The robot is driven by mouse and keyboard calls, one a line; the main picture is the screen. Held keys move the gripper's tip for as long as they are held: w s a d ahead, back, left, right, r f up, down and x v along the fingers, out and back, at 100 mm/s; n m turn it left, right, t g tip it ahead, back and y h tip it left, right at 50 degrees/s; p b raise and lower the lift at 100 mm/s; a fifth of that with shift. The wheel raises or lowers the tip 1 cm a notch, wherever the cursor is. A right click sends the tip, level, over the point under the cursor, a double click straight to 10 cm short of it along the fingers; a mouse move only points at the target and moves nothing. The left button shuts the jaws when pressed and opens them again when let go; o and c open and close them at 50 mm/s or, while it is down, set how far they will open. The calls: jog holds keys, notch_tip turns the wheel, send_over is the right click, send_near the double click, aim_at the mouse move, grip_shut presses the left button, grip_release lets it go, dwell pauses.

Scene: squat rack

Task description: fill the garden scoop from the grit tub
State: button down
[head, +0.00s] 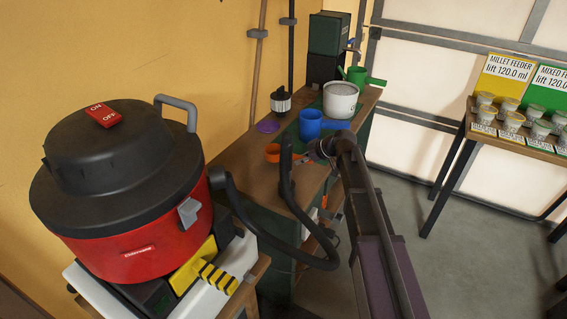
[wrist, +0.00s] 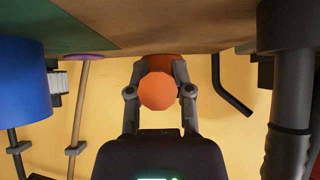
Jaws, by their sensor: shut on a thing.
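My gripper (wrist: 157,72) is shut on an orange scoop (wrist: 157,92). The tub does not show clearly in the wrist view, which looks upside down.
A blue vessel (head: 311,124) stands between the scoop and the tub; it is close at left in the wrist view (wrist: 20,80). A purple disc (head: 267,126), a black-and-white item (head: 280,101) and a green watering can (head: 358,76) share the bench. A red vacuum (head: 130,215) stands near left.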

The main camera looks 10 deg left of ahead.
jog(key=shift+r, duration=0.1)
jog(key=shift+r+p, duration=2.9)
jog(key=shift+p, duration=0.1)
notch_tip(320, 180, up, 24)
jog(key=p, duration=2.4)
jog(key=shift+r, duration=0.2)
jog(key=shift+w+d, duration=0.1)
